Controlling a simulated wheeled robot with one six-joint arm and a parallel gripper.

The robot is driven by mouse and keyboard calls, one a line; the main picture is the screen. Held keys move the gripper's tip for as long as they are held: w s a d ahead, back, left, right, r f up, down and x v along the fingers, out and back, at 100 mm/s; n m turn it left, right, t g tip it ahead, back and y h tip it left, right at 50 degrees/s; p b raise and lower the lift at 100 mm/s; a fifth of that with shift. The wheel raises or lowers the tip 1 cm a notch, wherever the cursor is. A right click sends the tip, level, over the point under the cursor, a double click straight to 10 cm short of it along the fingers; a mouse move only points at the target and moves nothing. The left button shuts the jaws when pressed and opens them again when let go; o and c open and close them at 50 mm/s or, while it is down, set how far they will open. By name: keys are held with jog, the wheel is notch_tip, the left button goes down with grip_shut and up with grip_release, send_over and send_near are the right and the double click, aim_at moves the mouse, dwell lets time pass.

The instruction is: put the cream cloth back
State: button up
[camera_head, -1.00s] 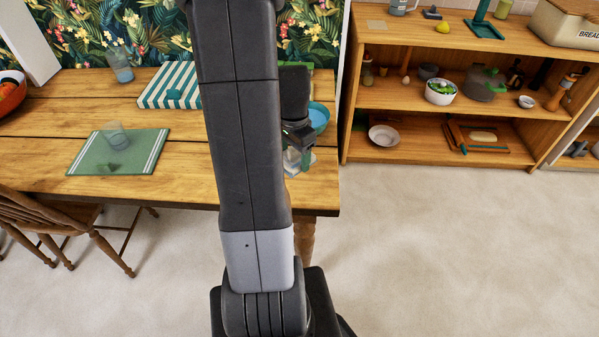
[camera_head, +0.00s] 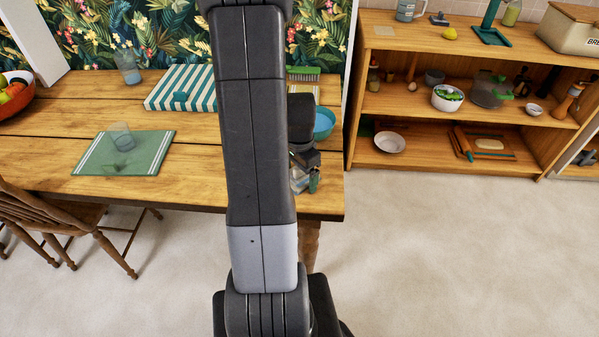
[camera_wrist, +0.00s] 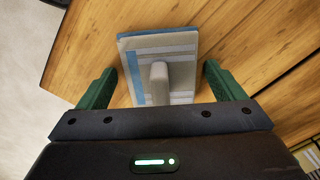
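My gripper (camera_wrist: 160,70) is open, with its two green fingers apart in the wrist view. Between and beyond them a pale grey-white folded cloth-like piece (camera_wrist: 182,52) with blue edging lies on the wooden table (camera_wrist: 80,50). A pale rounded bar (camera_wrist: 159,80) shows on top of it; I cannot tell what it is. Neither finger visibly touches the piece. In the head view my gripper (camera_head: 304,182) is low over the table's right end, partly hidden by my arm.
A blue bowl (camera_head: 324,122) stands just behind my gripper. A striped cloth (camera_head: 205,88), a green placemat (camera_head: 140,155) and glasses are farther left. The open shelf unit (camera_head: 358,130) holds several dishes at the right. The floor before it is clear.

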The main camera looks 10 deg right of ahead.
notch_tip(320, 180, up, 12)
jog(key=p, duration=0.1)
jog(key=shift+r, duration=0.15)
dwell(0.5)
notch_tip(320, 180, down, 13)
jog(key=shift+r+b, duration=0.2)
jog(key=shift+b, duration=0.3)
jog(key=shift+r+p, duration=0.3)
jog(key=shift+r, duration=1.8)
